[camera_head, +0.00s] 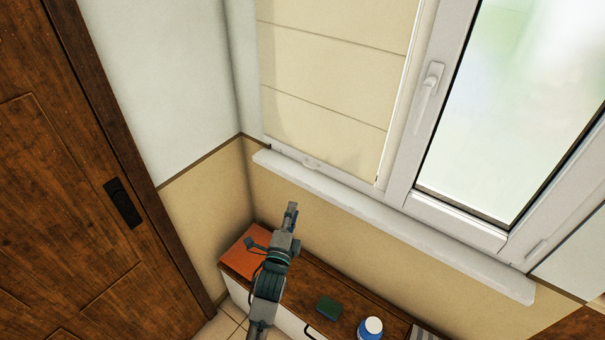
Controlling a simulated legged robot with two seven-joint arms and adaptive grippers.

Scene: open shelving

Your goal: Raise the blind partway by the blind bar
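The cream blind (325,75) hangs lowered over the left window pane and reaches almost to the sill. The blind bar (345,175) is the pale strip along its bottom edge, with a small light tab (312,163) near its left part. My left gripper (291,209) is below the sill in the picture, over the cabinet top, pointing up toward the window. It appears apart from the bar and holds nothing that I can make out. Its fingers are too small and end-on to tell open from shut. My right gripper is not in view.
A white sill (400,225) juts out below the window. A white handle (428,95) is on the frame beside the blind. The cabinet top (345,302) holds an orange item (240,262), a green block (328,308) and a blue-and-white bottle (371,329). A wooden door (75,190) stands left.

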